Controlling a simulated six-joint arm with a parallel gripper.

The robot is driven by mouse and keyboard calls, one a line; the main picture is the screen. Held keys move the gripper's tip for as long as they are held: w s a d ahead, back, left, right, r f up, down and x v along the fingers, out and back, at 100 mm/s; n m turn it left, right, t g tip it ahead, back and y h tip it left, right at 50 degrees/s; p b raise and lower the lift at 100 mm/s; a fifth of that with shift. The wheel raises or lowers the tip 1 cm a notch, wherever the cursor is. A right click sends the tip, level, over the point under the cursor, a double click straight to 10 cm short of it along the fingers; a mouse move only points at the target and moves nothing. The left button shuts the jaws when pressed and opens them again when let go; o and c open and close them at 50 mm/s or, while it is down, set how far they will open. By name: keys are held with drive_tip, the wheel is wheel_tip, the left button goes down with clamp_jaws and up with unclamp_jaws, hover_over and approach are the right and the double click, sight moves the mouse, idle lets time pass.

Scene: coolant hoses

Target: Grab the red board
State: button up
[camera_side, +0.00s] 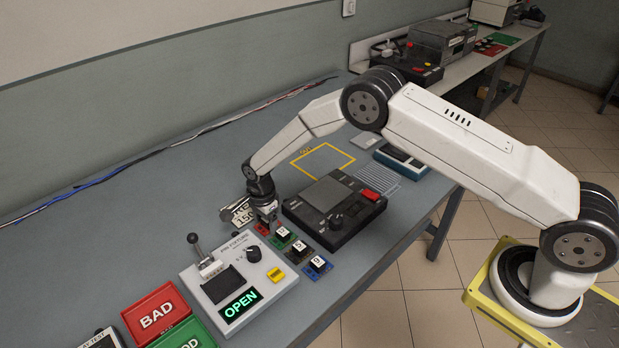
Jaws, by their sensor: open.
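The red board (262,229) lies on the grey bench, at the far end of a short row of small boards, and is partly hidden by my gripper. My gripper (268,222) points down just above or beside the red board. It is open, and I cannot tell whether its fingers touch the board. A green board (282,237) with a black numbered block lies nearest to the red one. A dark board (299,250) and a blue board (318,266) follow in the row.
A white fixture (262,285) with a lever and a lit OPEN sign stands in front of the row. A black device (335,210) with a red button stands right of it. Red BAD (157,313) and green (186,337) trays sit at lower left. A yellow outline (323,160) encloses free bench.

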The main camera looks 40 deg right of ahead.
drive_tip(key=shift+c, duration=0.2)
idle(0.3)
drive_tip(key=c, duration=0.9)
drive_tip(key=shift+r, duration=0.15)
drive_tip(key=shift+r, duration=0.8)
drive_tip(key=s+r, duration=0.1)
drive_tip(key=r, duration=0.1)
drive_tip(key=s+r, duration=0.2)
drive_tip(key=r, duration=0.1)
drive_tip(key=s+d+r, duration=0.1)
drive_tip(key=s+r, duration=0.1)
drive_tip(key=shift+s+r, duration=0.1)
drive_tip(key=shift+r, duration=0.1)
drive_tip(key=s+d+r, duration=0.1)
drive_tip(key=s+r, duration=0.2)
drive_tip(key=s, duration=0.5)
drive_tip(key=shift+s+d+r, duration=0.15)
drive_tip(key=shift+s+r, duration=0.2)
